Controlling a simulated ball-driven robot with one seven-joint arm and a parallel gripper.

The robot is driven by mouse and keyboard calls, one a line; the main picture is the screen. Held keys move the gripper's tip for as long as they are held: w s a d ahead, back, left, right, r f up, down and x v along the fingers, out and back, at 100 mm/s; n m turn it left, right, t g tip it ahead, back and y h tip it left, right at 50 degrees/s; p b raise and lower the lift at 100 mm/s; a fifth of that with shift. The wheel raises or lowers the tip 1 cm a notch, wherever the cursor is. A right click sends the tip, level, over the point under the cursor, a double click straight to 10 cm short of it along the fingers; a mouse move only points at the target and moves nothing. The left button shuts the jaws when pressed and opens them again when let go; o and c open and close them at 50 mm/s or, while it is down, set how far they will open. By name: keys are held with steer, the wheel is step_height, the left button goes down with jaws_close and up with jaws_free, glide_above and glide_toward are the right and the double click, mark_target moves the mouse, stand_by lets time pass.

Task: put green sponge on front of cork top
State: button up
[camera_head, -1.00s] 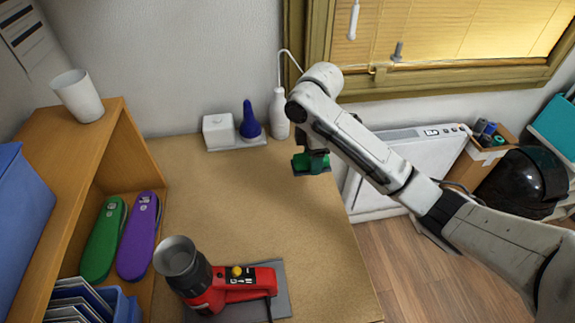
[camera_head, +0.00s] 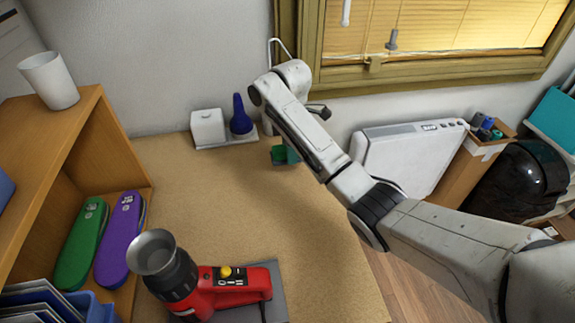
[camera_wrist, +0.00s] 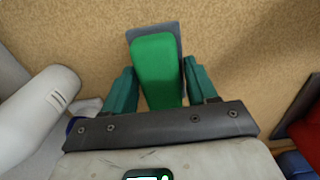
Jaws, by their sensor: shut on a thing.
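The green sponge (camera_wrist: 155,66) sits between the teal fingers of my gripper (camera_wrist: 160,84) in the wrist view, and the gripper is shut on it. A grey slab (camera_wrist: 169,27) shows behind the sponge's far end; I cannot tell whether it is joined to it. In the head view the sponge (camera_head: 279,154) shows near the back right of the cork top (camera_head: 235,205), partly hidden by my arm. I cannot tell whether it touches the cork. The front of the cork top is at the bottom of the head view.
A red tool with a grey cup (camera_head: 232,284) lies on a grey mat at the front. A white box (camera_head: 208,128) and blue bottle (camera_head: 241,115) stand on a tray at the back. A wooden shelf (camera_head: 110,145) with green and purple insoles is at left. The middle is clear.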

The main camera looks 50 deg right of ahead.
steer(key=shift+w+d+f, duration=0.2)
steer(key=shift+w+f, duration=0.35)
steer(key=shift+f, duration=0.1)
steer(key=shift+w+f+p, duration=0.1)
steer(key=shift+f+p, duration=0.5)
steer(key=shift+f, duration=1)
steer(key=o, duration=1)
step_height(320, 180, up, 11)
steer(key=shift+f+p, duration=0.15)
steer(key=shift+p, duration=0.55)
steer(key=shift+r+p, duration=0.65)
steer(key=shift+r, duration=0.05)
steer(key=shift+f, duration=0.1)
